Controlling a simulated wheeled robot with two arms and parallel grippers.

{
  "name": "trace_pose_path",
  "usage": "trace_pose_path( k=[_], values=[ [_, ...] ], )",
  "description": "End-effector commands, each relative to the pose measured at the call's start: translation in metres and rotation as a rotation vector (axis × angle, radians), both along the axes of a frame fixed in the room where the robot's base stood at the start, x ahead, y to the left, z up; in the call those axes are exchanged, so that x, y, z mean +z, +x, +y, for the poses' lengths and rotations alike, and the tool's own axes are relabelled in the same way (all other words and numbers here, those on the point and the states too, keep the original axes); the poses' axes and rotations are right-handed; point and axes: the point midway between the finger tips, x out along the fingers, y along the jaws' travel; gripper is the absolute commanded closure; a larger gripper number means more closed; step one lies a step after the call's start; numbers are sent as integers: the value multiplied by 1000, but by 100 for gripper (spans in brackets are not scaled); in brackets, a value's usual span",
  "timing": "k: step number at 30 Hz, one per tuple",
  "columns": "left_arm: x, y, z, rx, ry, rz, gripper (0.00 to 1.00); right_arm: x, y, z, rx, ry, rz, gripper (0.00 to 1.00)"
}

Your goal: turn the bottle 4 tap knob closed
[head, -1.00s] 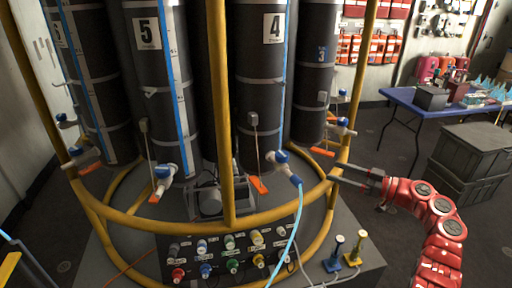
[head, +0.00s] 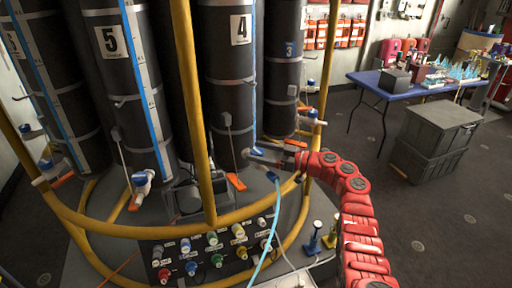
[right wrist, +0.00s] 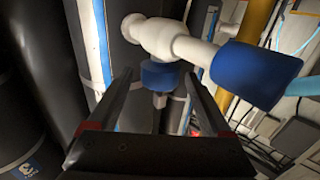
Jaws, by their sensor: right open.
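Bottle 4 (head: 228,85) is a tall dark cylinder with a "4" label in the head view. My right gripper (head: 252,156) reaches in from the right to the tap low in front of it and hides most of that tap. In the right wrist view, the white tap body (right wrist: 175,42) has a short blue knob-like part (right wrist: 160,75) and a larger blue end (right wrist: 256,74). The open fingers of my right gripper (right wrist: 160,84) lie on either side of the short blue part. I cannot tell whether they touch it. My left gripper is not in view.
A yellow ring rail and post (head: 190,110) stand before the bottles. A pale blue hose (head: 274,222) hangs below the tap. Below is a panel of coloured knobs (head: 213,250). A blue table (head: 366,78) and grey crates (head: 436,135) stand right, with clear floor around.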

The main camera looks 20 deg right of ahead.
Motion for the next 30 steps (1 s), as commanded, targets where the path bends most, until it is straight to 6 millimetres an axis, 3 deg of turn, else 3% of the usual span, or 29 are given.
trace_pose_path(
  k=[13,27,30],
  values=[
    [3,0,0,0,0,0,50,0,9,10,-2,-1,-2,17],
    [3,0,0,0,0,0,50,0,8,9,-3,-1,-2,100],
    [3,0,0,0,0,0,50,0,8,9,-4,-1,-2,100]
  ],
)
